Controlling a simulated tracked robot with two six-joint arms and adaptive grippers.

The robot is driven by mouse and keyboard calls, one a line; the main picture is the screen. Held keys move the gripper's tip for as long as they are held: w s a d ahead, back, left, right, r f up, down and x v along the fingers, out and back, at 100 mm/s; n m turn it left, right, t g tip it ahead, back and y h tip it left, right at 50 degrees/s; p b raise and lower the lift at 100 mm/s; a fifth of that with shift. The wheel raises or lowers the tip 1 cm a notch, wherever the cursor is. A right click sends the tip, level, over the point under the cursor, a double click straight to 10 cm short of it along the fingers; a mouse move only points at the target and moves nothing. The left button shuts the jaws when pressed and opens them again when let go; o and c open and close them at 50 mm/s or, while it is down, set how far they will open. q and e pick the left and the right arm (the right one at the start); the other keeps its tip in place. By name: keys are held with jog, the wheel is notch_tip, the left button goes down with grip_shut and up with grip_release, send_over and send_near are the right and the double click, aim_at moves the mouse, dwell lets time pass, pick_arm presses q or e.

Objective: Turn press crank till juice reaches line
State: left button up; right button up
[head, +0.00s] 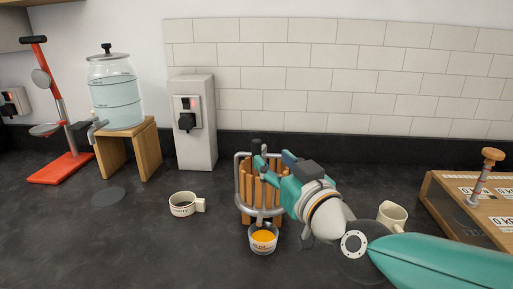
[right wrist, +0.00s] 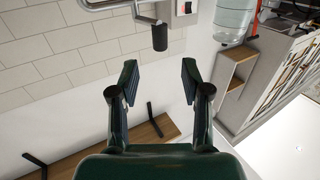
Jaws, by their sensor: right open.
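The press (head: 244,190) has upright wooden slats inside a grey metal frame and stands mid-counter. Its crank has a dark grip (head: 256,145) above the slats; the grip also shows in the right wrist view (right wrist: 159,38), just beyond the fingertips. A clear cup (head: 263,246) with orange juice (head: 263,236) stands at the front foot of the press. I cannot make out the line on it. My right gripper (head: 274,159) is open at the upper right of the press, beside the crank grip. In the right wrist view its fingers (right wrist: 157,78) are apart with nothing between them. My left gripper is not in view.
A cream mug (head: 183,204) stands left of the press, another (head: 392,215) to the right behind my arm. A water dispenser (head: 115,92) on a wooden stand, a red lever device (head: 62,165) and a wooden box (head: 440,200) flank the counter. The front left counter is clear.

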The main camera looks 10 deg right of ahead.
aim_at(259, 146)
jog(key=x, duration=0.9)
grip_shut()
